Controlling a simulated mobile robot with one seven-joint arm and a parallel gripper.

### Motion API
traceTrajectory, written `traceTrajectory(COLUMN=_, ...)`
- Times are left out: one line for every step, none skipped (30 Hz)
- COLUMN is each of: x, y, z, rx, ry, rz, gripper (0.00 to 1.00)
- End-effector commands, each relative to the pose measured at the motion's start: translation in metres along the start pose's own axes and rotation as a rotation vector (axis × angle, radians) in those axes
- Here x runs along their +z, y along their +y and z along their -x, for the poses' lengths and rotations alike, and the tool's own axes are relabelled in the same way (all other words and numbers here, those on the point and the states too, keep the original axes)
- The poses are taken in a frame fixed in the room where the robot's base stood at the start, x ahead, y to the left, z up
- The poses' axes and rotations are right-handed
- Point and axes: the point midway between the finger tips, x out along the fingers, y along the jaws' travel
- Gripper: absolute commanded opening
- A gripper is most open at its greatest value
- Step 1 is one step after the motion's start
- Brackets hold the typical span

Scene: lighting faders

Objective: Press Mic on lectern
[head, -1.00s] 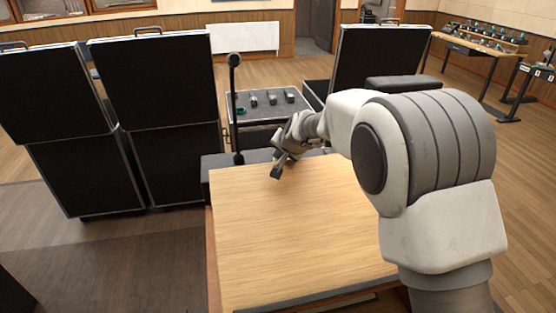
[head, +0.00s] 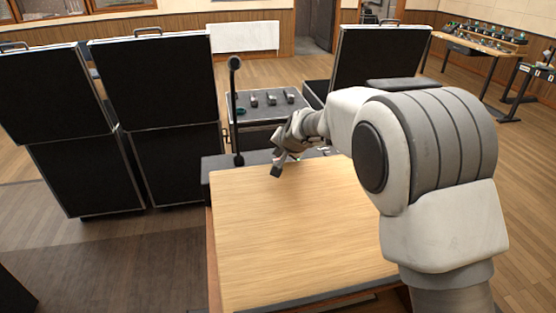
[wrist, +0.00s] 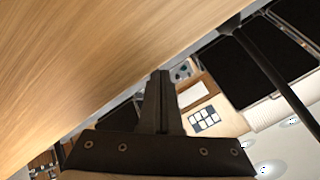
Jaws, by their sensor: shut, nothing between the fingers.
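The lectern's wooden top (head: 300,230) fills the middle of the head view, with a dark ledge (head: 222,163) along its far edge. A gooseneck microphone (head: 235,110) stands upright at the ledge's left part. My gripper (head: 275,172) is shut and empty, at the far edge of the wooden top, right of the microphone. In the wrist view the closed fingers (wrist: 158,100) point along the wood's edge, and a dark stem crosses at the right. I cannot make out a Mic button; the gripper and arm hide part of the ledge.
Two tall black cases (head: 155,115) stand left of the lectern. A grey box with several controls (head: 268,108) stands behind it, and an open case (head: 375,60) is at the back right. Benches with equipment (head: 480,45) stand far right.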

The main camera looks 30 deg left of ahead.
Motion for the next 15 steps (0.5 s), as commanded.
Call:
traceTrajectory(x=-0.003, y=-0.003, z=0.004, rx=-0.001, ry=0.001, rz=0.000, gripper=0.00)
traceTrajectory(x=-0.004, y=-0.004, z=0.005, rx=-0.001, ry=0.001, rz=0.001, gripper=0.00)
traceTrajectory(x=-0.006, y=-0.006, z=0.008, rx=-0.001, ry=0.001, rz=0.001, gripper=0.00)
traceTrajectory(x=-0.008, y=-0.008, z=0.010, rx=-0.001, ry=0.002, rz=0.001, gripper=0.00)
traceTrajectory(x=-0.009, y=-0.009, z=0.013, rx=-0.001, ry=0.002, rz=0.001, gripper=0.00)
traceTrajectory(x=-0.012, y=-0.011, z=0.016, rx=-0.001, ry=0.002, rz=0.001, gripper=0.00)
traceTrajectory(x=-0.013, y=-0.013, z=0.018, rx=-0.001, ry=0.002, rz=0.002, gripper=0.00)
traceTrajectory(x=-0.015, y=-0.015, z=0.020, rx=-0.001, ry=0.002, rz=0.001, gripper=0.00)
traceTrajectory(x=-0.017, y=-0.017, z=0.023, rx=-0.001, ry=0.002, rz=0.001, gripper=0.00)
traceTrajectory(x=-0.018, y=-0.018, z=0.025, rx=-0.001, ry=0.002, rz=0.001, gripper=0.00)
traceTrajectory(x=-0.020, y=-0.020, z=0.027, rx=-0.001, ry=0.001, rz=0.001, gripper=0.00)
traceTrajectory(x=-0.022, y=-0.022, z=0.030, rx=-0.001, ry=0.001, rz=0.000, gripper=0.00)
traceTrajectory(x=-0.023, y=-0.023, z=0.032, rx=0.000, ry=0.001, rz=0.000, gripper=0.00)
traceTrajectory(x=-0.025, y=-0.025, z=0.034, rx=0.000, ry=0.001, rz=0.000, gripper=0.00)
traceTrajectory(x=-0.027, y=-0.027, z=0.036, rx=0.000, ry=0.001, rz=0.000, gripper=0.00)
